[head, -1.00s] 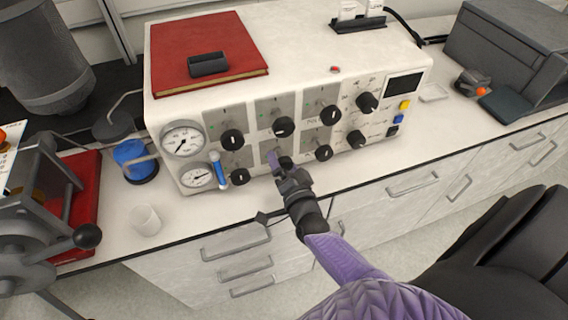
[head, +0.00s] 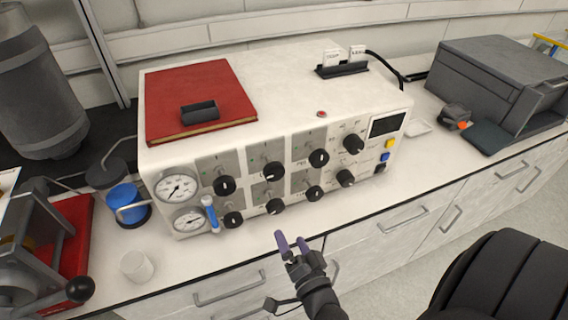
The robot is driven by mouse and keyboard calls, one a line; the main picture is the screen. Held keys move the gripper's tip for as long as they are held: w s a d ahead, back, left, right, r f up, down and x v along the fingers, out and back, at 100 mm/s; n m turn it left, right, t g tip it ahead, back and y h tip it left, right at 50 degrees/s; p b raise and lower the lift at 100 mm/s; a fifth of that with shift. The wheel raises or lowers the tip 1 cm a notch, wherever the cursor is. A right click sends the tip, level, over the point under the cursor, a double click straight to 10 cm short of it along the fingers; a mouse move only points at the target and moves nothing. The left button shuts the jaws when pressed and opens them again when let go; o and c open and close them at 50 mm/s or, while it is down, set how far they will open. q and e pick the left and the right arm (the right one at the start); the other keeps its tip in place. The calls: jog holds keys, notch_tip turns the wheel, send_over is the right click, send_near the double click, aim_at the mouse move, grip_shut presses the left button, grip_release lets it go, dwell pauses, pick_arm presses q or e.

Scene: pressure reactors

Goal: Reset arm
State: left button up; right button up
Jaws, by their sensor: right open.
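My right gripper (head: 293,243) shows at the lower middle of the head view. Its two purple-grey fingers are apart with nothing between them. It is in front of the white control unit (head: 372,107), clear of the black knobs, over the front edge of the bench. My left gripper is not in view.
The control unit has two gauges (head: 177,188), a blue-handled valve (head: 210,213) and a red book (head: 200,98) on top. A grey box-shaped device (head: 500,85) stands at the right.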

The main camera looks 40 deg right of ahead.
jog(key=s+a+f+n+g+y+b, duration=0.2)
jog(key=s+a+f+n+g, duration=0.15)
jog(key=f, duration=0.65)
jog(key=s+a+f+n+g+y+b, duration=0.25)
jog(key=s+f+n+g, duration=0.2)
jog(key=f, duration=0.55)
jog(key=s+d+f+n+g+b, duration=0.1)
jog(key=s+f+n+g, duration=0.2)
jog(key=s, duration=0.7)
jog(key=s+d+f+n+g, duration=0.1)
jog(key=s+f+n+g, duration=0.3)
jog(key=s+f, duration=0.4)
jog(key=shift+s+f+n+g+b, duration=0.2)
jog(key=shift+s+n+g+b, duration=0.15)
jog(key=shift+s+g, duration=0.7)
